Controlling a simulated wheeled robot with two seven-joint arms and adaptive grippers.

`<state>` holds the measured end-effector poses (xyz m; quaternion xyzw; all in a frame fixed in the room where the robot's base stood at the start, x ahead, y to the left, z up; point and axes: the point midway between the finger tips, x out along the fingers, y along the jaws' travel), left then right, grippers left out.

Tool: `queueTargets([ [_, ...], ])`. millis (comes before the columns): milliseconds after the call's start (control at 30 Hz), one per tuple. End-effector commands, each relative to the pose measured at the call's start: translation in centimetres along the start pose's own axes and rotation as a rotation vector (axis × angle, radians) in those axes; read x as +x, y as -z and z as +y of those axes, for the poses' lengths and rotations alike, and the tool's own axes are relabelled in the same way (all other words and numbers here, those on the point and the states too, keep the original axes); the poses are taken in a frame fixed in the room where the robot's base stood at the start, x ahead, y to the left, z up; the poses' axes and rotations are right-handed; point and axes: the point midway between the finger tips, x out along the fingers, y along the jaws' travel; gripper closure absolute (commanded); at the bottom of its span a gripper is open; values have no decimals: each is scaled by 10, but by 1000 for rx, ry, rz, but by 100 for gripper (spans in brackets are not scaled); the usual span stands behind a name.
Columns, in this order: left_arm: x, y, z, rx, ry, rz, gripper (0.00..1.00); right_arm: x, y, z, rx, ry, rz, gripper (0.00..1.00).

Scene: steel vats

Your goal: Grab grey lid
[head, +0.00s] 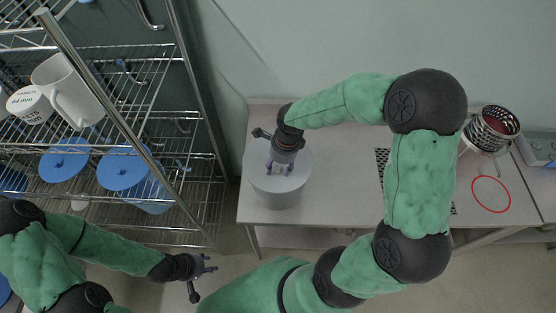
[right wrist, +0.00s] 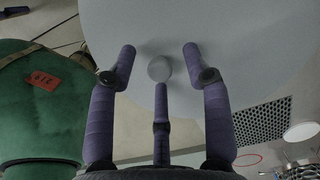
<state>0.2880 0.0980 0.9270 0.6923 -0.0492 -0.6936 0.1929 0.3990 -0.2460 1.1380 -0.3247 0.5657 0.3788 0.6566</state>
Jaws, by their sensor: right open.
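The grey lid (head: 297,163) is a round disc on top of a grey vat (head: 277,201) at the left end of the table. In the right wrist view the lid (right wrist: 225,45) fills much of the picture, with its small round knob (right wrist: 159,68) near the middle. My right gripper (head: 279,168) is over the lid. In the right wrist view its purple fingers (right wrist: 160,70) are open, spread around the knob with gaps to it. I cannot tell how high the fingertips are above the lid. My left gripper (head: 211,263) is empty over the floor, its fingers apart.
On the table (head: 340,165) are a perforated plate (right wrist: 262,122), a red ring (head: 491,194) and a perforated metal basket (head: 491,130) at the right. The table between vat and plate is clear.

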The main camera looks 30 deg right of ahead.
Motion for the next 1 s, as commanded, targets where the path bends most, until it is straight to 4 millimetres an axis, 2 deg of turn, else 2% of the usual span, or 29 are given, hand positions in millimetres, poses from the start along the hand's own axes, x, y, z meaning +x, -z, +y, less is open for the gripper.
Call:
queueTargets([
  [200, 0, 0, 0, 0, 0, 0, 60, 0, 0, 0, 0, 1, 0, 50],
  [367, 0, 0, 0, 0, 0, 0, 60, 0, 0, 0, 0, 1, 0, 95],
  [400, 0, 0, 0, 0, 0, 0, 60, 0, 0, 0, 0, 1, 0, 100],
  [767, 0, 0, 0, 0, 0, 0, 60, -1, 0, -1, 0, 2, 0, 100],
  [1000, 0, 0, 0, 0, 0, 0, 60, -18, -3, -1, -2, 5, 0, 100],
])
